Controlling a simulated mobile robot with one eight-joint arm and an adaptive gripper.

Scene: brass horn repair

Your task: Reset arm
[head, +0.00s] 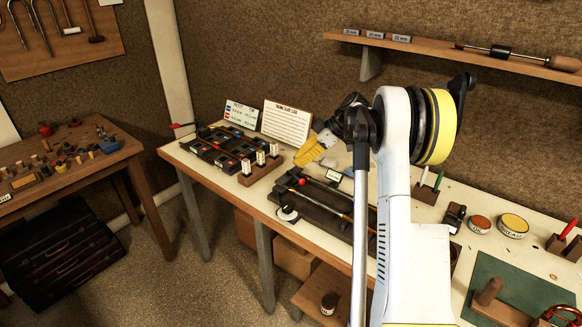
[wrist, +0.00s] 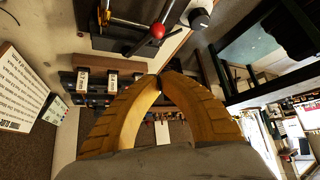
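My gripper (head: 306,154) is above the workbench, left of my white arm link in the head view. Its yellow ribbed fingers point down and left. In the wrist view the two fingers of my gripper (wrist: 160,76) arch together and their tips meet. Nothing shows held between them. The arm hides part of the bench behind it.
The workbench (head: 227,186) carries black trays (head: 222,146), a wooden block with white labelled pieces (head: 260,160), a red-knobbed fixture (head: 325,203), upright cards (head: 287,122) and tins (head: 513,225). A wall shelf (head: 470,56) is behind the arm. A second table (head: 110,160) stands left.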

